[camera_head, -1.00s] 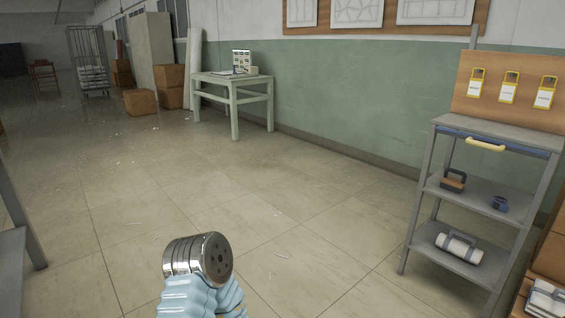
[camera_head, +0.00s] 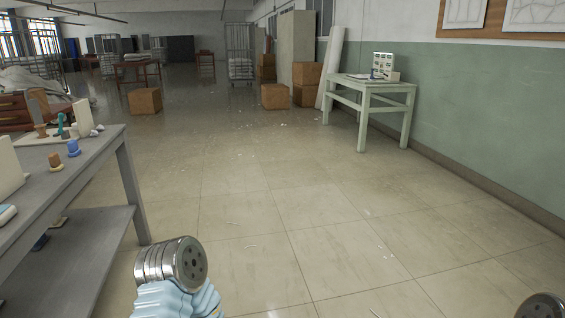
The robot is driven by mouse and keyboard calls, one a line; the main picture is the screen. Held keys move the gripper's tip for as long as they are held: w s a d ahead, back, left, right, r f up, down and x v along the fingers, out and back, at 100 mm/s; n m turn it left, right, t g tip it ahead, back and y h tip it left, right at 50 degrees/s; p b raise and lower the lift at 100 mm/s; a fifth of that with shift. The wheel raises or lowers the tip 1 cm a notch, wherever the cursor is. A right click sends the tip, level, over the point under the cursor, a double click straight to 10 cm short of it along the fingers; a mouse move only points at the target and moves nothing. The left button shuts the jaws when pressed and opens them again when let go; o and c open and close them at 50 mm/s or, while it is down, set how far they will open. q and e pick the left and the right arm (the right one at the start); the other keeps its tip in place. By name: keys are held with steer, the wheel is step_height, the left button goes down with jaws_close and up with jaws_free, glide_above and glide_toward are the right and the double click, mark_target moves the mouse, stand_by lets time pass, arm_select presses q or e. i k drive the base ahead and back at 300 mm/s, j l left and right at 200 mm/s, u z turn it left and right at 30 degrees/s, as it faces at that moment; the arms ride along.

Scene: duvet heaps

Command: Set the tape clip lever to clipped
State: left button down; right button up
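I cannot make out a tape clip or its lever in the camera_head view. At the left, a grey workbench (camera_head: 118,150) holds several thread spools, among them a blue one (camera_head: 73,148) and a brown one (camera_head: 55,161). Whether any item there belongs to the tape clip is too small to tell. Neither of my grippers shows. Only metal, round parts of my own arms are in view, one at the bottom left of centre and one cut off at the bottom right corner.
A pale green table (camera_head: 385,84) with a small display stands by the right wall. Cardboard boxes (camera_head: 275,96) and a wire cage trolley (camera_head: 240,55) are farther back. A lone box (camera_head: 145,101) sits on the floor at left. The tiled floor ahead is open.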

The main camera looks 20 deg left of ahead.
mark_target(61, 115)
steer(key=i+j+u, duration=0.25)
steer(key=i+u, duration=0.15)
steer(key=i, duration=0.15)
steer(key=i+u, duration=0.45)
steer(key=i, duration=0.15)
steer(key=i+z, duration=0.15)
steer(key=i, duration=0.55)
steer(key=i+j+z, duration=0.15)
steer(key=i, duration=0.5)
steer(key=i+u, duration=0.4)
steer(key=u, duration=0.3)
steer(key=i+l+u, duration=0.1)
steer(key=u, duration=0.35)
steer(key=i+l+u, duration=0.1)
steer(key=u, duration=0.4)
steer(key=l, duration=0.1)
